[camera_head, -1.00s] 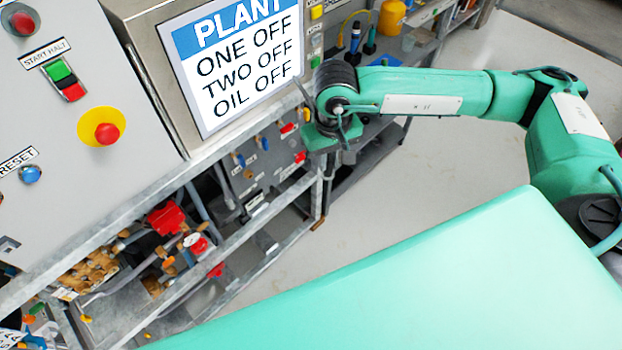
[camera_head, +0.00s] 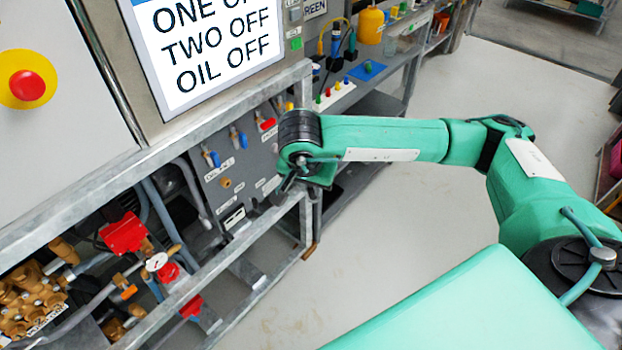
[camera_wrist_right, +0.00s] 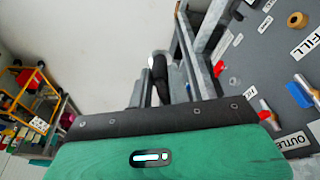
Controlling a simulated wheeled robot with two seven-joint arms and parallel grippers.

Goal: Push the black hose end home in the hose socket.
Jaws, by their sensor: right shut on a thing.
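My right gripper (camera_head: 292,184) is at the right end of the grey valve panel, beside the frame's upright post. In the right wrist view the gripper (camera_wrist_right: 161,92) is shut on a short black piece, which looks like the black hose end (camera_wrist_right: 162,76). The piece has a bright tip. The gripper hides most of it in the head view. The grey panel (camera_head: 205,175) carries a brass round fitting (camera_head: 225,183), which also shows next to a FILL label in the wrist view (camera_wrist_right: 297,20). I cannot tell which fitting is the hose socket. My left gripper is out of view.
A galvanised rail (camera_head: 150,178) runs above the panel. Blue-handled valves (camera_head: 212,158) and a red-handled valve (camera_head: 266,124) stick out of the panel. Red valves and brass pump parts (camera_head: 30,295) are at lower left. The floor to the right is clear.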

